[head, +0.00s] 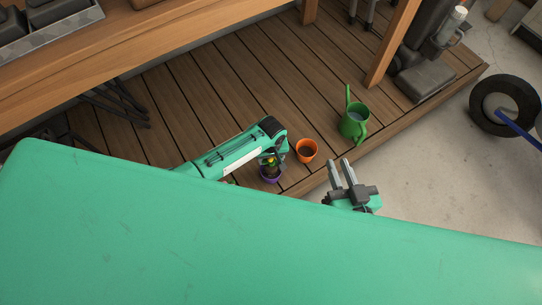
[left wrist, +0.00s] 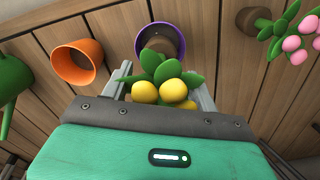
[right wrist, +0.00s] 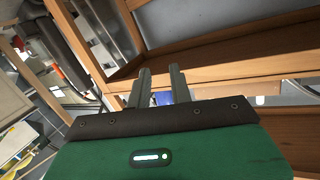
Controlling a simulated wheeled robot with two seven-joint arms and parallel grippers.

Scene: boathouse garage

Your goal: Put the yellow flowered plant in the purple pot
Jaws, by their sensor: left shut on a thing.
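The yellow flowered plant (left wrist: 168,88) has round yellow blooms and green leaves. It sits between the fingers of my left gripper (left wrist: 160,82), which is shut on it. In the head view, my left gripper (head: 274,157) holds the plant just over the purple pot (head: 270,176) on the wooden deck. In the left wrist view, the purple pot (left wrist: 177,37) is directly beyond the plant, and leaves overlap its rim.
An orange pot (head: 307,151) stands right of the purple pot, with a green watering can (head: 354,121) farther right. A pink flowered plant (left wrist: 291,38) lies on the deck in the left wrist view. A wooden bench (head: 150,40) and its post (head: 388,45) border the deck.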

